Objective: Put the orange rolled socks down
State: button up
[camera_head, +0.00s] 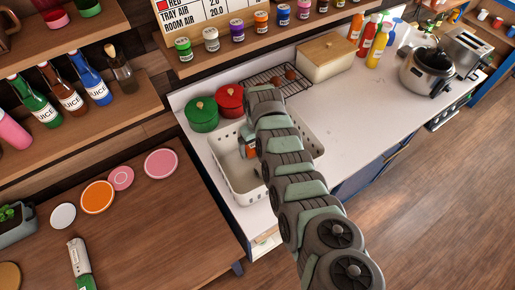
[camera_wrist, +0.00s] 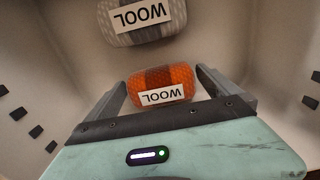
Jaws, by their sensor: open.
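The orange rolled socks (camera_wrist: 172,78), with a white WOOL label, lie inside the white slotted basket (camera_head: 240,187). In the wrist view they sit between the two fingers of my gripper (camera_wrist: 160,80), which is open, with a narrow gap visible at the left side. A grey rolled pair of socks (camera_wrist: 165,32), also labelled WOOL, lies just beyond them in the basket. In the head view my arm reaches over the basket and hides much of its inside; a small orange patch (camera_head: 251,151) shows beside my wrist.
A green pot (camera_head: 202,116) and a red pot (camera_head: 229,101) stand behind the basket. A wire rack (camera_head: 262,77) and a lidded box (camera_head: 325,60) are farther along the counter. The white counter (camera_head: 365,110) right of the basket is clear. Shelves with bottles and jars overhang the back.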

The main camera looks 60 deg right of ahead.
notch_tip(320, 180, up, 10)
jog(key=b, duration=0.1)
jog(key=shift+r, duration=0.25)
dwell(0.6)
